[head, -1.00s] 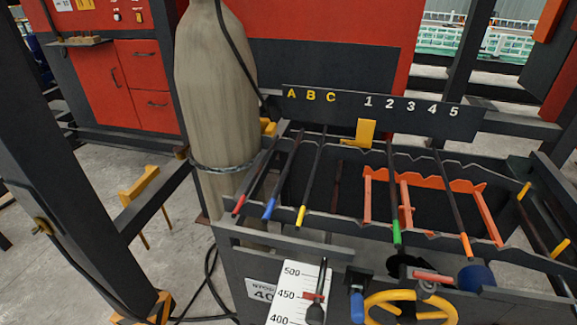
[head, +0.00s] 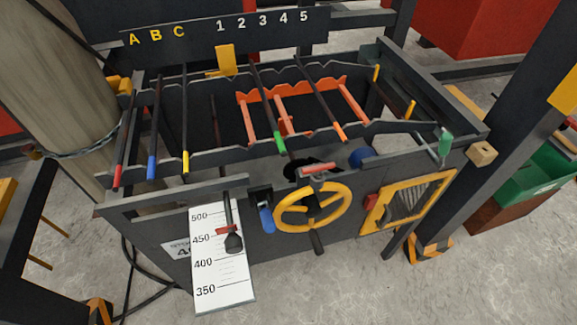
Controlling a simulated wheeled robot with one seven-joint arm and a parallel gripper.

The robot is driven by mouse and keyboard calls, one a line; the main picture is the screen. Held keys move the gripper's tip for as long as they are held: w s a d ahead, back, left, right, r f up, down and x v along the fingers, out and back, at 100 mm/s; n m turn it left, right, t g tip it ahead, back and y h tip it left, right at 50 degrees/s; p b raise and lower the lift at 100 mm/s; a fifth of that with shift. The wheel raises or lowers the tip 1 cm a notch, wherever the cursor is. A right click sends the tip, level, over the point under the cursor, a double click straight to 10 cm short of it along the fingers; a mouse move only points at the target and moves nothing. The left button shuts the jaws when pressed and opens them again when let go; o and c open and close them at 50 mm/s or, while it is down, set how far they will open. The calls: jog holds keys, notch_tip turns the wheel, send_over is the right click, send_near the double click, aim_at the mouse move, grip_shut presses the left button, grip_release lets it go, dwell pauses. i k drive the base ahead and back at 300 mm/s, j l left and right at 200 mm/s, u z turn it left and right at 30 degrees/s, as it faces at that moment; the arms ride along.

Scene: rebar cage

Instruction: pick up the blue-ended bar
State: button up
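The blue-ended bar (head: 155,125) lies across the notched rails of the dark rack, under the letter B, with its blue tip (head: 151,167) toward me. The red-ended bar (head: 124,140) lies to its left and the yellow-ended bar (head: 185,120) to its right, each apart from it. My gripper is not in view.
A green-ended bar (head: 267,106) and an orange-ended bar (head: 320,97) lie further right over an orange notched frame (head: 242,110). A yellow handwheel (head: 281,210) and a scale plate (head: 215,285) are on the front. A large cylinder (head: 70,80) stands close at left.

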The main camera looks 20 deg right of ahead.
aim_at(151, 164)
jog(key=i+j+u, duration=0.3)
jog(key=i+j, duration=0.15)
jog(key=i+j+u, duration=0.3)
jog(key=i+j, duration=0.2)
